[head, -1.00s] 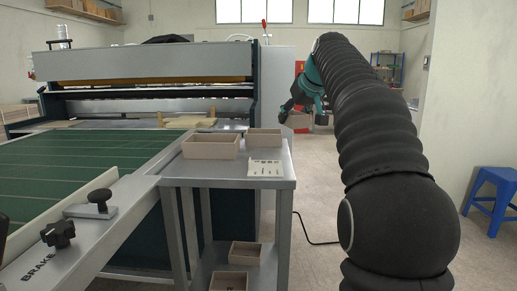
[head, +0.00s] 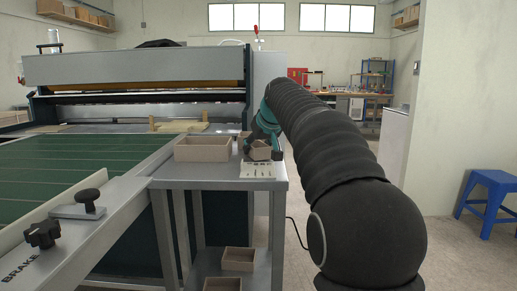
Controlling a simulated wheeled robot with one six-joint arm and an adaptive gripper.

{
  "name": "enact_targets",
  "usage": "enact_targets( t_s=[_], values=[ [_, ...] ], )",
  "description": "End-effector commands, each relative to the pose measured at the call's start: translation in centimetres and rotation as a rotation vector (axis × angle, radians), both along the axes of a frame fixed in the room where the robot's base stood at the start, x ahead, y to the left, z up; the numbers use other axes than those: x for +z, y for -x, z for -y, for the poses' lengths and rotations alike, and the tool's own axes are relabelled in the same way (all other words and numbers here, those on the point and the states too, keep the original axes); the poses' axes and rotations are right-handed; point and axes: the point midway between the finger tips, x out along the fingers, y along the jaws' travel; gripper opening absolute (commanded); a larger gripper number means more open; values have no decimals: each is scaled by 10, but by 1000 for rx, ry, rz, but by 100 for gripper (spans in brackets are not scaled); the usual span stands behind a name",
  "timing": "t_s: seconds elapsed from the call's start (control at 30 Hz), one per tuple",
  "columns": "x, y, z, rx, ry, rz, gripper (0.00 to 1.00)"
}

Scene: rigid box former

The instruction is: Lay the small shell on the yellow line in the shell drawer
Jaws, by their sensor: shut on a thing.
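My gripper (head: 258,143) is over the right part of the grey side table (head: 167,184). It is shut on a small brown-grey open box, the small shell (head: 261,152), partly covered by the fingers. The shell is just behind the pale card with small marks (head: 258,171); whether it touches the table I cannot tell. A larger box of the same colour (head: 203,148) stands on the table to the left. I cannot make out a drawer with a yellow line in this view.
The machine with its green bed (head: 70,168) and two black knobs (head: 88,199) is at left. Two boxes sit on the table's lower shelf (head: 238,259). A blue stool (head: 487,195) stands at right, with open floor between.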

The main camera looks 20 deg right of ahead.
Motion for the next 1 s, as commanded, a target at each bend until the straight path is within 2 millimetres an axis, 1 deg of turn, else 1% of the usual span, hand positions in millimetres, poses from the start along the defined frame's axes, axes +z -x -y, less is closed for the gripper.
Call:
enact_targets(
  t_s=[0.17,0.3,0.33,0.37,0.4,0.43,0.7,0.83,0.93,1.0],
  values=[
    [1,0,0,0,0,0,22],
    [-3,0,0,0,0,0,22],
    [-3,0,0,0,0,0,53],
    [-3,0,0,0,0,0,61],
    [-2,0,0,0,0,0,71],
    [-2,0,0,0,0,0,76],
    [-2,0,0,0,0,0,76],
    [3,1,0,0,0,1,76],
    [11,9,1,-1,1,2,76],
    [20,17,2,-1,0,3,76]
  ],
)
